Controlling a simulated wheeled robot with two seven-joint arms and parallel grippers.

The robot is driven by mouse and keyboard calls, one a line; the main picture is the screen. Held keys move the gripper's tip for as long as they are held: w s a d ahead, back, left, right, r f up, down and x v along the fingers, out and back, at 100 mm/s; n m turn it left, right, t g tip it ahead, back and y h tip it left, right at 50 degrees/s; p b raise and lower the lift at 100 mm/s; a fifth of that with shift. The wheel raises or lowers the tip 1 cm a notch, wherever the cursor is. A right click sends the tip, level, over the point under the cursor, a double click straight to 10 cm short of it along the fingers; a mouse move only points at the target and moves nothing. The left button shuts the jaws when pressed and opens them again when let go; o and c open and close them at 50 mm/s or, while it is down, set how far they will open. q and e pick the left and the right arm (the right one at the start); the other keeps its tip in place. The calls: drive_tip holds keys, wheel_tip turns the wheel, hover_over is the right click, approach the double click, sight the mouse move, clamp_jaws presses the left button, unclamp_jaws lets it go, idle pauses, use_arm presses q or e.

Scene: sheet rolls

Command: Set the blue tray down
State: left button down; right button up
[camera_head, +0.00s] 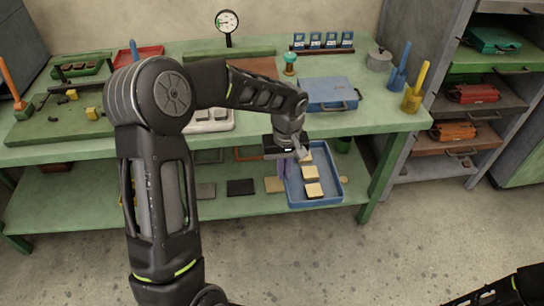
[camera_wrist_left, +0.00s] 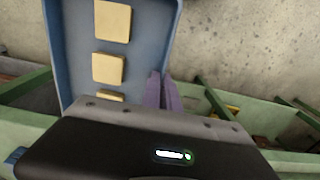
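The blue tray (camera_head: 333,180) is at the right part of the bench's lower level, below the worktop edge. It holds three tan blocks in a row (camera_head: 310,173). My left gripper (camera_head: 285,166) is at the tray's left side, its purple fingers pinching the side wall. In the left wrist view the tray (camera_wrist_left: 150,35) looks level, and the fingers (camera_wrist_left: 165,90) close on its wall. I cannot tell whether its underside touches the lower shelf (camera_head: 225,205). My right gripper is not in view; only part of my right arm shows at bottom right.
The green worktop (camera_head: 380,122) above carries a blue case (camera_head: 328,94), a pot and upright blue and yellow tools. Dark and tan flat pieces (camera_head: 240,187) lie on the lower shelf left of the tray. A bench leg (camera_head: 380,180) stands to its right, near a grey rack.

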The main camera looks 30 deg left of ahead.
use_arm(q)
drive_tip(key=s+d+f+m, duration=0.1)
drive_tip(key=d+f+m, duration=0.6)
drive_tip(key=f, duration=0.2)
drive_tip(key=shift+s+d+f+m, duration=0.15)
drive_tip(key=shift+s+d+m, duration=0.05)
drive_tip(key=shift+d+m, duration=0.1)
drive_tip(key=shift+a, duration=0.1)
